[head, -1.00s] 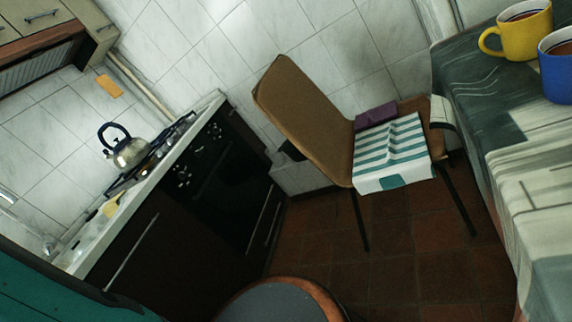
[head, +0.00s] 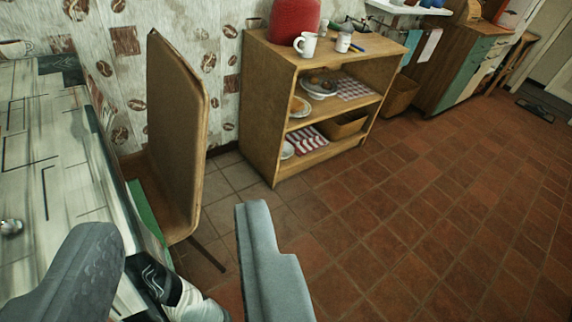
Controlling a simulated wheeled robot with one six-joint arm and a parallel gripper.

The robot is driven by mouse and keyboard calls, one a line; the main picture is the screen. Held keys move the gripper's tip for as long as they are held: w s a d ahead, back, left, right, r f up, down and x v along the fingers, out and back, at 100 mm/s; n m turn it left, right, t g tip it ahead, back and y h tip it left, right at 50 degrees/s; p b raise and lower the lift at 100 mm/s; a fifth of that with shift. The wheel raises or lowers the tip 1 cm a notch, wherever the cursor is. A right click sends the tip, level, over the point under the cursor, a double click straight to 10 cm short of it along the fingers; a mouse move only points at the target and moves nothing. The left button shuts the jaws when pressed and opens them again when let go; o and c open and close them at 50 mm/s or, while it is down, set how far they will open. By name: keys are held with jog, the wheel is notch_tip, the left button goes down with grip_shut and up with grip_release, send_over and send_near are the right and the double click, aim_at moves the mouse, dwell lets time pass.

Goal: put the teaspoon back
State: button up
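No teaspoon can be made out for certain. A small shiny metal thing (head: 11,227) lies on the patterned tablecloth (head: 60,150) at the left edge, cut off by the frame; I cannot tell what it is. My gripper (head: 175,225) shows at the bottom left with its two grey fingers wide apart. Nothing shows held between them. The fingers are in front of the table's corner and the floor.
A brown-backed chair (head: 178,130) stands against the table. A wooden shelf unit (head: 262,110) by the wall holds a white mug (head: 305,45), a jar (head: 343,42), a red container (head: 292,20) and plates. The tiled floor (head: 430,190) at right is clear.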

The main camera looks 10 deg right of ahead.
jog(key=s+d+r+m+t+h, duration=0.1)
jog(key=s+d+r+m+t, duration=0.1)
jog(key=s, duration=0.4)
notch_tip(320, 180, up, 2)
jog(key=shift+s+d+t+h, duration=0.25)
jog(key=shift+d+t+h, duration=0.05)
jog(key=shift+d, duration=0.15)
dwell(0.8)
